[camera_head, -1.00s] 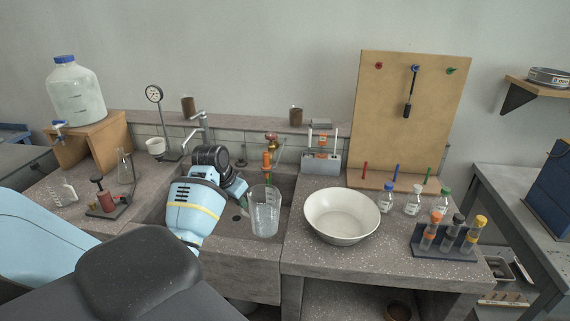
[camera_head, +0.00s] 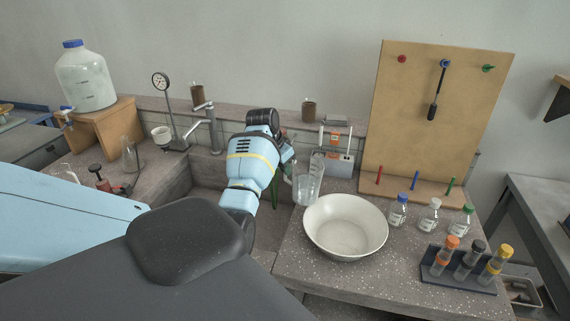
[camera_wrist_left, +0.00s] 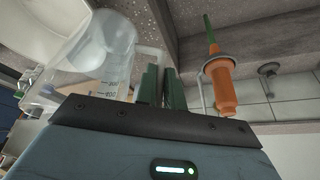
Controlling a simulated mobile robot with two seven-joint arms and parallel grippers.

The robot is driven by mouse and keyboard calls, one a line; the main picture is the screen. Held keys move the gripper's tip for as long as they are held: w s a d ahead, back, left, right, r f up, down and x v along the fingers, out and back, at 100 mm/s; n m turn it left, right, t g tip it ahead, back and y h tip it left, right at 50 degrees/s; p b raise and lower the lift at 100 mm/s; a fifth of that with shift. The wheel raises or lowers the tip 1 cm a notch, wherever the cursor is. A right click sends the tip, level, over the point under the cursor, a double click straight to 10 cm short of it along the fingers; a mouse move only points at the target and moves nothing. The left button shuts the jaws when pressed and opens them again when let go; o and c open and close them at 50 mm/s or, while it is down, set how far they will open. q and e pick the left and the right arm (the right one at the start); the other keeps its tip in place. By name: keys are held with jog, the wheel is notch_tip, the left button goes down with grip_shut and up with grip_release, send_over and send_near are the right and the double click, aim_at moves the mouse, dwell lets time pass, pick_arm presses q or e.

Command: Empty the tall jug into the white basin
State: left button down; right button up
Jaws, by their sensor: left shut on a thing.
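The tall jug (camera_head: 309,184) is clear with graduation marks and looks about upright in the head view. It is raised beside the back left rim of the white basin (camera_head: 346,250), which rests on the bench and looks empty. My left gripper (camera_head: 288,172) is shut on the jug from its left side. In the left wrist view the green fingers (camera_wrist_left: 161,88) are close together beside the jug (camera_wrist_left: 100,68), whose marks show. How much liquid is in the jug I cannot tell. My right gripper is not in view.
Three small bottles (camera_head: 429,215) and a rack of capped tubes (camera_head: 458,279) stand right of the basin. A pegboard (camera_head: 430,130) rises behind. The sink (camera_head: 206,178) lies left of the jug. An orange-handled tool (camera_wrist_left: 221,86) shows in the wrist view.

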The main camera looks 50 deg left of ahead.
aim_at(297, 161)
pick_arm(q)
jog(key=d+r+y, duration=0.2)
jog(key=d+r+m+y, duration=0.1)
jog(key=r+y, duration=0.1)
jog(key=shift+w+d, duration=0.35)
jog(key=shift+a, duration=0.1)
dwell(0.3)
jog(key=shift+d+r+g+y, duration=0.3)
jog(key=shift+d+r+y, duration=0.3)
jog(key=shift+d, duration=0.2)
jog(key=shift+w+d+r+m+y, duration=0.2)
jog(key=shift+d+m+y, duration=0.1)
jog(key=shift+d+y, duration=0.3)
jog(key=shift+d, duration=0.1)
